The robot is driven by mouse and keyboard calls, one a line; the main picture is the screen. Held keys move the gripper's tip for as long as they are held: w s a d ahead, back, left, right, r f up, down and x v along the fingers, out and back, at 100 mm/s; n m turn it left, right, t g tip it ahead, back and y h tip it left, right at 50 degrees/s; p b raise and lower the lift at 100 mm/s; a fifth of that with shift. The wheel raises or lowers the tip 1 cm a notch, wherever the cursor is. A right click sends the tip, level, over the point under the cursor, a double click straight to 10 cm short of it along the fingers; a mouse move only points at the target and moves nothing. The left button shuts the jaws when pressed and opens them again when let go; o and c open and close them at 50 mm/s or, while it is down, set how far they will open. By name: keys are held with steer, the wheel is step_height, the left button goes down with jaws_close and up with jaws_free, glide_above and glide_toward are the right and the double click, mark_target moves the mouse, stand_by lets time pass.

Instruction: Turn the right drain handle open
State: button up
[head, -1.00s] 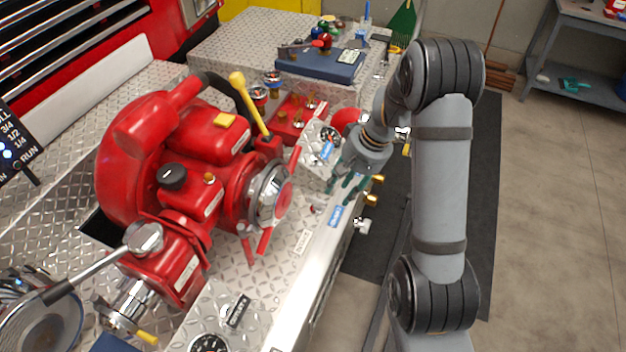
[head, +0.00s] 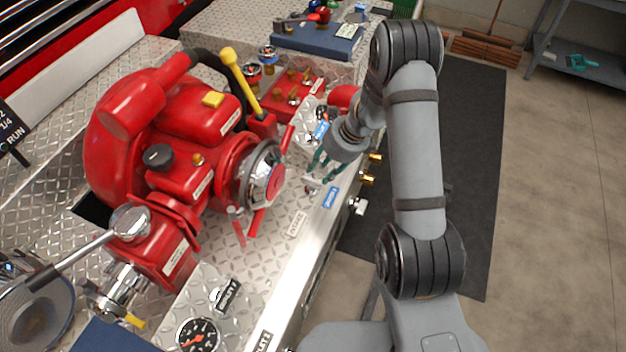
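My gripper (head: 322,172) has dark teal fingers and reaches down to the diamond-plate bumper deck beside the blue label (head: 330,197). The fingers look spread with a gap between them. A small pale part (head: 312,182) shows at the fingertips; I cannot tell whether they touch it. No drain handle can be clearly made out; my gripper and wrist cover part of this spot. Brass fittings (head: 368,180) and a pale metal fitting (head: 360,206) stick out from the bumper's front face, to the right of the gripper.
The red pump (head: 180,150) stands left of my gripper, its red levers (head: 257,222) close by. The dark floor mat (head: 450,130) is clear.

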mark_target(312, 181)
steer(key=x, duration=0.7)
steer(key=shift+a+b, duration=0.1)
steer(key=shift+b, duration=0.3)
steer(key=shift+c, duration=0.9)
jaws_close()
